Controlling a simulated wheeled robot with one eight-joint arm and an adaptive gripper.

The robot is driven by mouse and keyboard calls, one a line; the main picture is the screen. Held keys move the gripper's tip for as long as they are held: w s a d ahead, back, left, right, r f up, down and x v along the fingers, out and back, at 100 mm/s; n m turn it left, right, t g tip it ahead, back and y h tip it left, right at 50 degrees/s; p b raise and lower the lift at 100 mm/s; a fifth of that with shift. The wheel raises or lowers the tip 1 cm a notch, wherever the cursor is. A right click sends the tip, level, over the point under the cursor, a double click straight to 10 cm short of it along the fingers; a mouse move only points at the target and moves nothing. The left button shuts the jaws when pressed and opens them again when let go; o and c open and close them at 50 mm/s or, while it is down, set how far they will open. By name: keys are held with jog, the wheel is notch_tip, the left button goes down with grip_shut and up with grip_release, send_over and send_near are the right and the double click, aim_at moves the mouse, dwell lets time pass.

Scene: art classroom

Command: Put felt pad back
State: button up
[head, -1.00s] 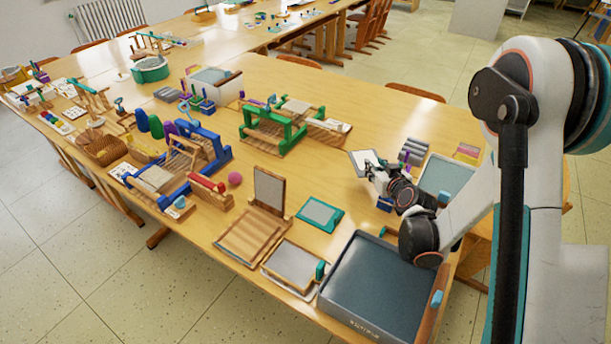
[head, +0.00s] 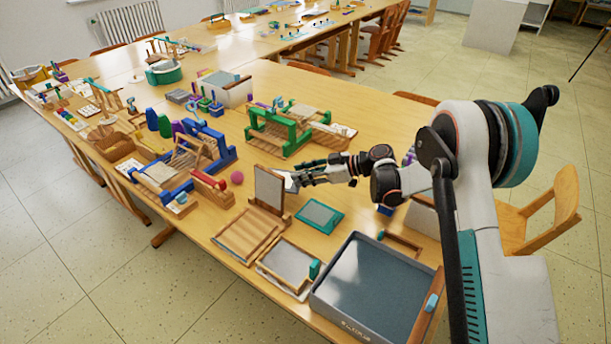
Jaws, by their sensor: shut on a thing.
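My gripper (head: 304,178) is shut on a pale flat piece (head: 291,183), which looks like the felt pad. It is held just right of a wooden stand's upright grey panel (head: 269,187), near its top right edge. The pad is mostly hidden behind the panel and my gripper. I cannot tell whether it touches the panel. The stand's slatted wooden base (head: 250,234) lies in front of the panel.
A wood-framed grey plate (head: 288,262) and a deep grey tray (head: 365,285) are nearer. A green frame (head: 283,140) stands behind, a pink ball (head: 237,177) to the left. A chair (head: 545,212) is at right.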

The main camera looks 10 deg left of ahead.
jog(key=shift+f+b, duration=1.25)
jog(key=shift+f, duration=2)
jog(key=shift+f, duration=0.5)
jog(key=o, duration=1)
jog(key=shift+r, duration=0.1)
